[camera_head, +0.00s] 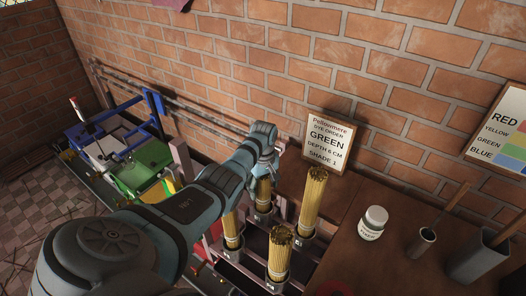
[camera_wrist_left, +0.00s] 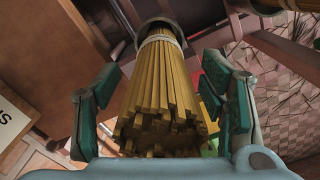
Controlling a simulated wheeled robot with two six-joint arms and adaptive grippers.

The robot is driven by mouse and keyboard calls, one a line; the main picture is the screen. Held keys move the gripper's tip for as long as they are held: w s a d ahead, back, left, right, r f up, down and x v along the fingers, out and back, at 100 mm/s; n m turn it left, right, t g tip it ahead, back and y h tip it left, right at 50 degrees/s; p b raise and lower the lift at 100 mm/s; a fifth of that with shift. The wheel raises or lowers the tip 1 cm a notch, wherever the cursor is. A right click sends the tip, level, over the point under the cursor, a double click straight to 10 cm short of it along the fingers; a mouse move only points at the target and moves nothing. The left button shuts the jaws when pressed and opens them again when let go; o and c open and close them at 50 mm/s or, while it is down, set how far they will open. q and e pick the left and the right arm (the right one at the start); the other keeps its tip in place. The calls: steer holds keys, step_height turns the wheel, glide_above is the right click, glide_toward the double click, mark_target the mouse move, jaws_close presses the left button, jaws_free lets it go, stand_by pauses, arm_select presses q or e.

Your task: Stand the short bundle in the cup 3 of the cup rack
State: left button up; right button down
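Several bundles of yellow-tan sticks stand upright in the cup rack (camera_head: 236,268). They are a front-left bundle (camera_head: 231,230), a front-right bundle (camera_head: 279,255), a tall back-right bundle (camera_head: 311,200) and a back-left bundle (camera_head: 263,196). My left gripper (camera_head: 264,168) is at the top of the back-left bundle, pointing down. In the left wrist view, a banded bundle (camera_wrist_left: 163,95) lies between the open fingers, with gaps on both sides; its far end sits in a dark round cup (camera_wrist_left: 154,27). Cup numbers are too small to read surely. My right gripper is not in view.
A sign (camera_head: 328,144) reading GREEN, depth 6 cm, leans on the brick wall behind the rack. A white jar (camera_head: 372,223) and dark pots (camera_head: 424,243) stand on the wooden table to the right. Blue and green frames (camera_head: 140,172) stand left.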

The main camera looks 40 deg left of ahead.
arm_select(q)
step_height(320, 180, up, 12)
stand_by(0.5)
stand_by(0.4)
